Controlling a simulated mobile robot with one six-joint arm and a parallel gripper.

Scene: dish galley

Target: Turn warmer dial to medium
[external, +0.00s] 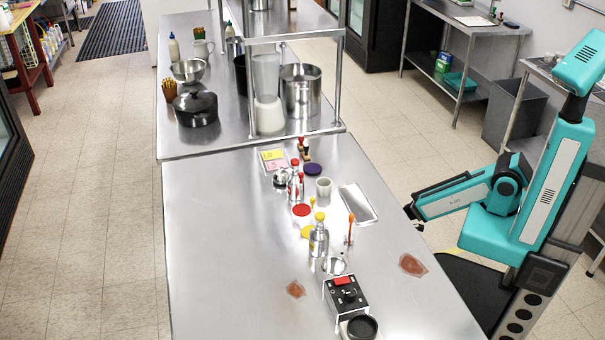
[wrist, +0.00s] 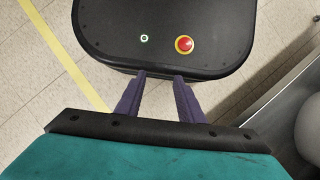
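The warmer (external: 346,299) is a small box with a black top and pale sides near the front of the steel table. A dark round dial (external: 349,296) is on its top, and a red patch (external: 344,281) is beside it. The dial's setting is too small to read. My gripper (external: 413,216) is beyond the table's right edge, away from the warmer. In the wrist view my gripper (wrist: 160,78) has two purple fingers, apart and with nothing between them. The warmer is not in the wrist view.
A black pan (external: 362,327) stands against the warmer's front. Bottles, including a yellow-capped one (external: 319,238), stand behind it. Reddish-brown patches (external: 413,265) lie on the table. The table's left side (external: 220,260) is clear. My own base fills the wrist view's top.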

